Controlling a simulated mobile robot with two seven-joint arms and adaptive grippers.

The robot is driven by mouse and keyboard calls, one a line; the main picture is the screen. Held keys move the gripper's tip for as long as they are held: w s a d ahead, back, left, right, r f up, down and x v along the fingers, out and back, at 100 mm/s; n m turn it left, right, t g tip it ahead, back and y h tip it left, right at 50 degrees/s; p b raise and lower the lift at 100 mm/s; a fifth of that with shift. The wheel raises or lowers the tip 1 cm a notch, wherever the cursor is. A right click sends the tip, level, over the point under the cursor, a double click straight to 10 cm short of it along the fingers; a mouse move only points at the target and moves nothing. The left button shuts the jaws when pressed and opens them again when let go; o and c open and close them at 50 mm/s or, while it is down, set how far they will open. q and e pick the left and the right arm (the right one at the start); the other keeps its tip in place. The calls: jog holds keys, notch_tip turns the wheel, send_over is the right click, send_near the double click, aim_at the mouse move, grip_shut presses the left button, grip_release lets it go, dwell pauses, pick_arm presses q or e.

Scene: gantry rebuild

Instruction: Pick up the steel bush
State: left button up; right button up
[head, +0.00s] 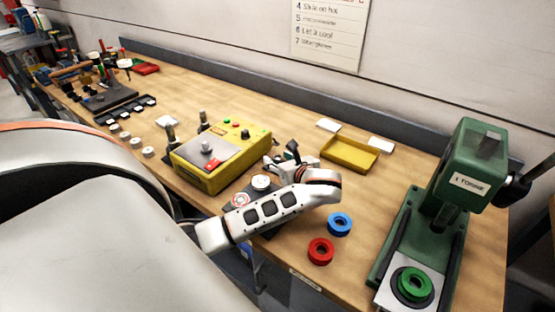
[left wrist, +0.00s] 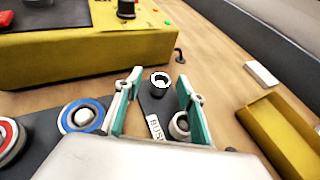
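My left gripper (head: 285,158) is open over the bench, beside the yellow control box. In the left wrist view its two teal-lined fingers (left wrist: 158,92) are spread apart. A dark round bush with a bright top rim (left wrist: 158,82) stands upright just beyond and between the fingertips, apart from them. A paler grey bush (left wrist: 180,125) sits nearer, close to the right finger; I cannot tell if they touch. Both are on a dark mat with a partly hidden white label (left wrist: 155,127). I cannot tell for sure which bush is steel. My right gripper is not in view.
The yellow control box (head: 207,168) stands left of the gripper. A yellow tray (head: 350,153) is behind it. A blue ring (head: 340,224) and a red ring (head: 321,251) lie in front. A green press (head: 458,185) stands at right.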

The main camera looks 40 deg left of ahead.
pick_arm(q)
jog(key=shift+w+a+f, duration=0.1)
jog(key=shift+a, duration=0.05)
grip_shut()
